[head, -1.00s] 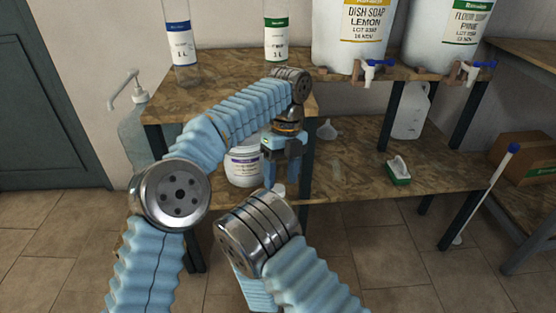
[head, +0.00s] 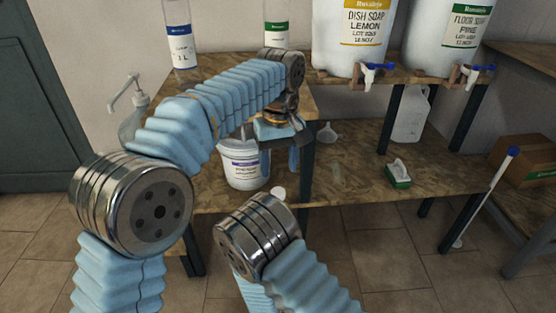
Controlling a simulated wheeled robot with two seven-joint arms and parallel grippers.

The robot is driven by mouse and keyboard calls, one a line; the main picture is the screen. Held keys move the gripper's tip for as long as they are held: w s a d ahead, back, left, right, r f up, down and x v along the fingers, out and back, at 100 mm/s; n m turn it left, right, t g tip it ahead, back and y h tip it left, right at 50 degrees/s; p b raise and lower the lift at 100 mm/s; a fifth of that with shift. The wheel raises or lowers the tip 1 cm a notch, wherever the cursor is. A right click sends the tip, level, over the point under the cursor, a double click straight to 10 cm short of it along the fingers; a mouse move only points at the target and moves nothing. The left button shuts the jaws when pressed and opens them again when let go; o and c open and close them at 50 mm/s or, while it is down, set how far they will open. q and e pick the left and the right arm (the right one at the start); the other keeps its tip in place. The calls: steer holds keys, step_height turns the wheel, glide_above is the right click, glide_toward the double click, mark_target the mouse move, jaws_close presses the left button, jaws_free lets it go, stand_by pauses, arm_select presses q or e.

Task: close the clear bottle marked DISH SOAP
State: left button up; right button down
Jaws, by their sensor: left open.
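Two clear bottles stand on the upper board and are cut off by the top of the head view. One has a blue-banded label (head: 179,38); the other has a green-banded label (head: 276,32). Their small print is too small to read, so I cannot tell which is marked DISH SOAP. Their tops and any caps are out of view. My left gripper (head: 292,146) is open and appears empty, below the upper board's front edge near the white tub. It is apart from both bottles. My right arm shows at the bottom middle, but its gripper does not.
Large white drums marked DISH SOAP LEMON (head: 350,40) and FLOOR SOAP PINE (head: 448,40) have blue-handled taps. The wooden stand (head: 345,170) holds a white tub (head: 243,168), funnel (head: 327,132), green-and-white brush (head: 398,174) and jug (head: 410,115). A pump bottle (head: 133,118) stands left.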

mark_target(278, 191)
arm_select(q)
steer(key=shift+r+n, duration=0.2)
steer(key=shift+n, duration=0.8)
steer(key=shift+a+f, duration=0.1)
steer(key=shift+f, duration=0.05)
steer(key=shift+f, duration=3.9)
jaws_close()
steer(key=m, duration=0.5)
steer(key=shift+m, duration=0.4)
steer(key=m, duration=0.9)
steer(key=shift+o, duration=0.2)
jaws_free()
